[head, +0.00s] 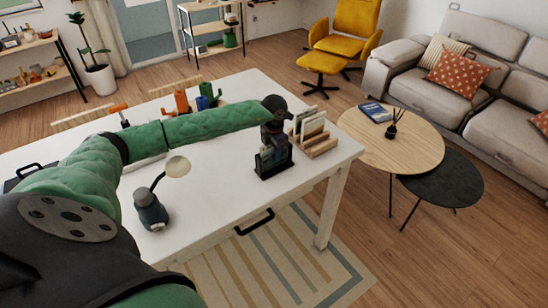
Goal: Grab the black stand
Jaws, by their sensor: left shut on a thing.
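The black stand (274,168) is upright near the right end of the white table (225,206). It has a dark base and a framed upper part with a bluish-green tint. My left arm, in a green sleeve, reaches across the table from the left. My left gripper (272,137) comes down over the top of the stand and is shut on it; the fingers are small and dark against it. I cannot tell whether the base touches the table. My right gripper is not in view.
A wooden rack with upright cards (313,134) stands close to the right of the stand. A small lamp with a round head (151,208) stands left on the table. Orange and green containers (182,102) are behind my arm. The table front between lamp and stand is clear.

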